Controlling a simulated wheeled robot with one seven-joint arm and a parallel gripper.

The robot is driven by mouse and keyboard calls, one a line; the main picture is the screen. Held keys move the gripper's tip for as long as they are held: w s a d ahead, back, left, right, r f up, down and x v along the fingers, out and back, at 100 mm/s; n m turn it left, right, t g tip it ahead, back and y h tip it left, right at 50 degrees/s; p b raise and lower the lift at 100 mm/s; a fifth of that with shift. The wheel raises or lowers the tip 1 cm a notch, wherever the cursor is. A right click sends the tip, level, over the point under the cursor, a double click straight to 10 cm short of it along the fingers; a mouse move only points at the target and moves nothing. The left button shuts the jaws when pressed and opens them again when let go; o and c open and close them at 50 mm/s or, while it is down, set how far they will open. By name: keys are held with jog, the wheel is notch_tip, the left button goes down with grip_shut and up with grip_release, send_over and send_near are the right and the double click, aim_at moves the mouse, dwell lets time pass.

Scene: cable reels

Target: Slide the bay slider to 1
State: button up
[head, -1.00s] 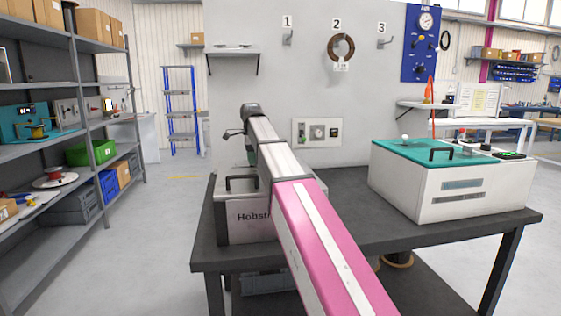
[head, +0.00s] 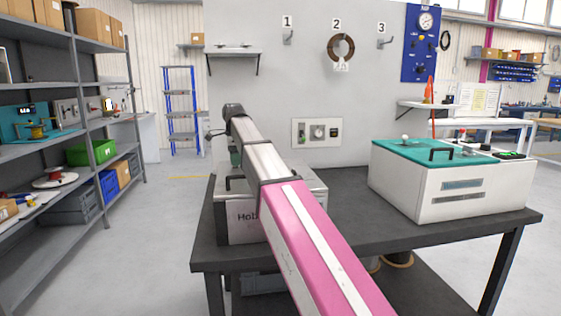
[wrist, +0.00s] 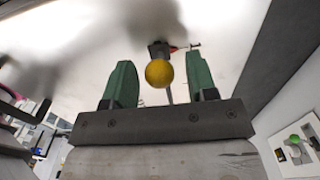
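In the wrist view, a round yellow knob (wrist: 159,73) on a dark stem stands on a pale surface, with a thin dark slot by it. I take it for the bay slider's knob; no number shows by it. My gripper (wrist: 160,64) is open, one green finger on each side of the knob, with visible gaps. My arm also hides much of that box, and the knob does not show there.
The dark table (head: 345,186) is clear between the two boxes. A white box with a teal top (head: 447,195) stands on the right. A small control panel (head: 317,132) is on the wall behind. Hooks numbered 1 to 3 are above; a brown ring (head: 331,47) hangs at 2.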

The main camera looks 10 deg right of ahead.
jog(key=shift+r, duration=0.1)
jog(key=shift+r, duration=3.4)
